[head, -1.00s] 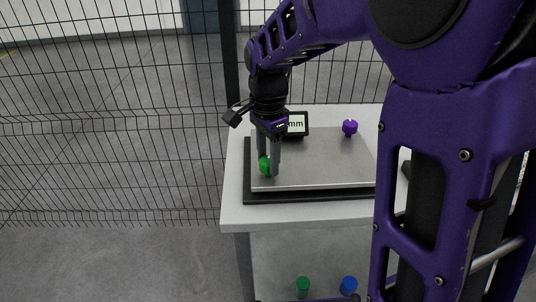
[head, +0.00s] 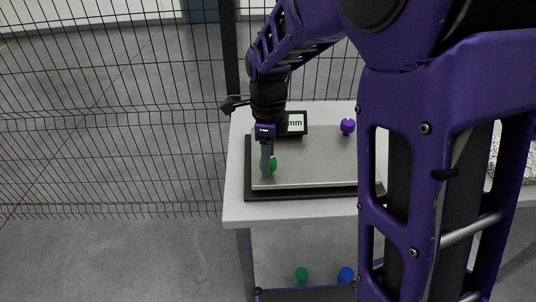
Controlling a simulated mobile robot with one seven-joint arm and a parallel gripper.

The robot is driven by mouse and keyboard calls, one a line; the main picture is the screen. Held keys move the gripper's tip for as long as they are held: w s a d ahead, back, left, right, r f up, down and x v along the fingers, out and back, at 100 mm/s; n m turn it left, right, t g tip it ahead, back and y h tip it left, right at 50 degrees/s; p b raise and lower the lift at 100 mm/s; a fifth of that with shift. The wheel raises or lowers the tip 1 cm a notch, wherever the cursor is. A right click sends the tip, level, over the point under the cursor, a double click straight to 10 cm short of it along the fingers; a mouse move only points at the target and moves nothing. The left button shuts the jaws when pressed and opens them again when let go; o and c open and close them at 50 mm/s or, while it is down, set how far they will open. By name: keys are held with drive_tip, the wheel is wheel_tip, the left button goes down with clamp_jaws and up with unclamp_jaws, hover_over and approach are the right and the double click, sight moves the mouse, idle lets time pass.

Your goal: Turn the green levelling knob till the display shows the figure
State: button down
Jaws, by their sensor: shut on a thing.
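The green levelling knob (head: 273,164) sits at the front left of a grey metal plate (head: 318,165) on the white table. My gripper (head: 268,168) points down over it, its fingers shut on the knob and hiding part of it. The display (head: 295,123) stands at the back of the plate. Its left part is hidden behind my wrist; only "mm" shows, so the figure cannot be read. A purple knob (head: 347,126) stands at the plate's back right.
The plate lies on a black base (head: 300,194) on a white table (head: 236,209). Below the table are a green cylinder (head: 301,274) and a blue one (head: 346,274). A wire mesh fence (head: 120,120) runs behind. My arm hides the table's right side.

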idle(0.4)
drive_tip(key=shift+c, duration=1.7)
unclamp_jaws()
drive_tip(key=shift+r, duration=0.1)
wheel_tip(320, 180, up, 17)
drive_tip(key=p, duration=0.2)
drive_tip(key=shift+r+p, duration=0.15)
drive_tip(key=shift+p, duration=0.15)
